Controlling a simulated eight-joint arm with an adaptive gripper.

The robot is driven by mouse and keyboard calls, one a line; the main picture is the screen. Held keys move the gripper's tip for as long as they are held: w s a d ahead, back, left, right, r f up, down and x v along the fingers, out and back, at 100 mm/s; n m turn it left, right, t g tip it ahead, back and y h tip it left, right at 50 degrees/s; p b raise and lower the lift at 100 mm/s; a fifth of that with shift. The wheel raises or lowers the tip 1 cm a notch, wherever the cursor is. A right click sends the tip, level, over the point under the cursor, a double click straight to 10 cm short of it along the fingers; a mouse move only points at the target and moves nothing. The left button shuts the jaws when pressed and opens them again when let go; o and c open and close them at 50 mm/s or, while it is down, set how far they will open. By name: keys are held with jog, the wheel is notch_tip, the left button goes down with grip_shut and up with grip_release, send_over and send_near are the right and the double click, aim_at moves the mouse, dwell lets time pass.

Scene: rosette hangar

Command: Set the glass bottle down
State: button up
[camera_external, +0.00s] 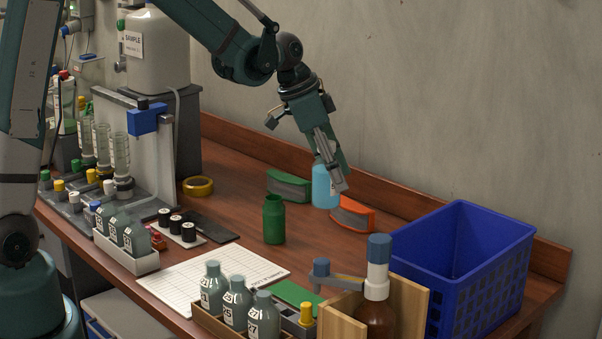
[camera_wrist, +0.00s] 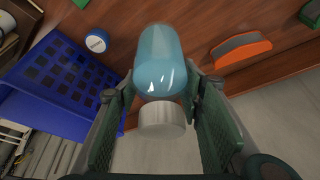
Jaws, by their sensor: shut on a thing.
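The glass bottle (camera_external: 325,188) is pale blue and hangs nearly upright, slightly tilted, from my gripper (camera_external: 331,172). Its lower end appears clear of the wooden bench. In the wrist view the blue bottle (camera_wrist: 160,65) and its grey-white cap (camera_wrist: 162,120) lie between the two fingers of my gripper (camera_wrist: 160,110), the cap end nearer the camera. The fingers are shut on the bottle, and they hide part of its upper end in the external view.
A blue crate (camera_external: 455,285) and brown pump bottle (camera_external: 376,312) stand right and front.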

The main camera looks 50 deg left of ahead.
jog(key=a+p, duration=0.1)
jog(key=a, duration=3.6)
jog(key=shift+a+f, duration=0.2)
jog(key=shift+f, duration=1.15)
jog(key=shift+a+f, duration=0.15)
jog(key=shift+f, duration=1.15)
notch_tip(320, 180, down, 6)
jog(key=shift+f, duration=0.2)
jog(key=shift+f, duration=1.8)
jog(key=shift+f+b, duration=0.15)
jog(key=shift+b, duration=0.25)
